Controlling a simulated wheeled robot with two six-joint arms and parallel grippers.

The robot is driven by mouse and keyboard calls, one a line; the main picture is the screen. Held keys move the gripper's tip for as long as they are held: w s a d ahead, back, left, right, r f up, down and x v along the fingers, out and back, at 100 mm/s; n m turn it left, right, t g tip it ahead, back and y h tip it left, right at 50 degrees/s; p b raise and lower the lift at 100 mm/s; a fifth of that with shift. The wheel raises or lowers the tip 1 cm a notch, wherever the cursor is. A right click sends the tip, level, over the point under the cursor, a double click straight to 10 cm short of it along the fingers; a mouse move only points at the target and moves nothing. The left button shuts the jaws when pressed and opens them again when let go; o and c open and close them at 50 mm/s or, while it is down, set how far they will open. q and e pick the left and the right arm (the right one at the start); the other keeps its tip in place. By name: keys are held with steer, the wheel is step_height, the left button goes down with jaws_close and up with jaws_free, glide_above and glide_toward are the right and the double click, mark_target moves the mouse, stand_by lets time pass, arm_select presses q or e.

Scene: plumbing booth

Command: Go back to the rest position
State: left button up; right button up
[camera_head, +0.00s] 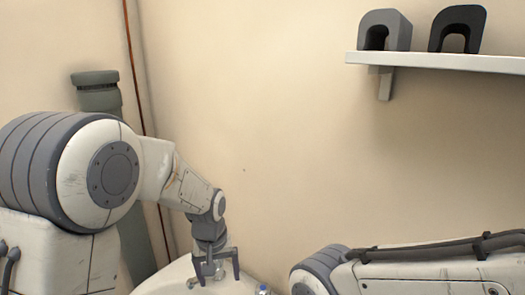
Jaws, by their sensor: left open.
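My left arm comes in from the left, and its gripper (222,271) points down at the lower middle of the view. Its fingers are apart and I see nothing held between them. It hangs over or in front of a white rounded surface (172,282), perhaps a basin. A small metal fitting (194,282) shows beside the fingers; I cannot tell whether they touch it. My right arm shows at the bottom right, but its gripper is out of view.
A white shelf (440,62) on the right wall carries a grey arch-shaped block (384,28) and a black one (458,27). A grey-green pipe (96,92) stands behind my left arm. A thin brown pipe (131,60) runs down near the corner. The middle wall is bare.

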arm_select(q)
steer(key=s+a+m+t, duration=0.1)
steer(key=s+a+m, duration=0.1)
steer(key=s+a, duration=0.75)
steer(key=s+d+r+m+g, duration=0.1)
steer(key=s+d+r+m, duration=0.1)
steer(key=s+d+m, duration=0.2)
steer(key=s+d+r+m+g, duration=0.1)
steer(key=s+d+r+m, duration=0.2)
steer(key=s+d, duration=0.8)
steer(key=shift+s+d+r+m+h, duration=0.2)
steer(key=shift+s+m+h, duration=0.05)
steer(key=shift+m+h, duration=0.15)
steer(key=shift+a, duration=0.15)
